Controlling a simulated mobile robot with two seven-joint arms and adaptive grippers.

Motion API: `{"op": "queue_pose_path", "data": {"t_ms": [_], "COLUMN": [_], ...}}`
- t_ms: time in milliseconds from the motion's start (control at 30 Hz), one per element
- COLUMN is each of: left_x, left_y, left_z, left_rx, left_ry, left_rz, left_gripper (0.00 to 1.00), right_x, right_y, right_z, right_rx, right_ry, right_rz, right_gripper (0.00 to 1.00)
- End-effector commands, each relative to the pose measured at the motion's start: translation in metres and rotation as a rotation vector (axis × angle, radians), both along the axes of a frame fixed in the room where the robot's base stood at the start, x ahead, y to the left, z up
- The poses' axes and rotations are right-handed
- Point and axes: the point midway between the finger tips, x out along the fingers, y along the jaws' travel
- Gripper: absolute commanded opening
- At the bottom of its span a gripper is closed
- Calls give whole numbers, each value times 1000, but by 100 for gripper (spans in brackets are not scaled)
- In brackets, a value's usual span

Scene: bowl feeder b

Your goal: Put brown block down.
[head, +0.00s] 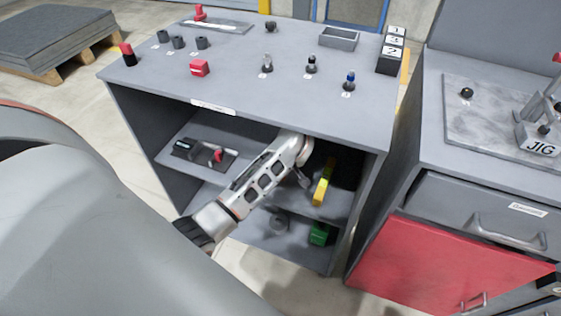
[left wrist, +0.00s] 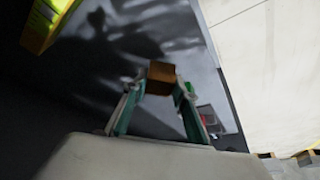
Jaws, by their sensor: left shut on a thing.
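The brown block (left wrist: 161,76) shows in the left wrist view between the fingertips of my left gripper (left wrist: 160,92). The gripper is shut on the block, with one finger on each side. In the head view my left arm reaches into the open front of the grey cabinet (head: 130,115), under its top. There the left gripper (head: 304,179) is mostly hidden behind my own wrist, and the brown block cannot be seen. Whether the block touches the shelf below it cannot be told. My right gripper is in neither view.
A yellow object (head: 322,188) sits on the middle shelf right of my gripper and also shows in the left wrist view (left wrist: 48,22). A dark tray (head: 190,151) with a red-tipped part lies on the left. A green block (head: 320,234) is on the lower shelf.

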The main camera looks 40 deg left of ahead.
Motion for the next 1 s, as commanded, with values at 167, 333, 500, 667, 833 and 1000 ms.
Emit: {"op": "queue_pose_path", "data": {"t_ms": [167, 333, 500, 667, 833, 1000], "left_x": [1, -1, 2, 2, 2, 2], "left_y": [3, 2, 2, 2, 2, 2], "left_z": [-11, -37, -35, -35, -37, -37], "left_rx": [-1, 0, 0, 0, -1, 0], "left_ry": [3, 8, -1, -2, -1, -1], "left_rz": [0, -1, 0, -1, 1, 0], "left_gripper": [0, 0, 0, 0, 44, 44], "right_x": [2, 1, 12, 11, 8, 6], "right_y": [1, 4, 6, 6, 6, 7], "right_z": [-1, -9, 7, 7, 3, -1], "right_rx": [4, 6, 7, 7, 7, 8], "right_ry": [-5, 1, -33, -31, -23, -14], "right_rz": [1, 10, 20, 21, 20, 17], "right_gripper": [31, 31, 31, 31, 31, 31]}}
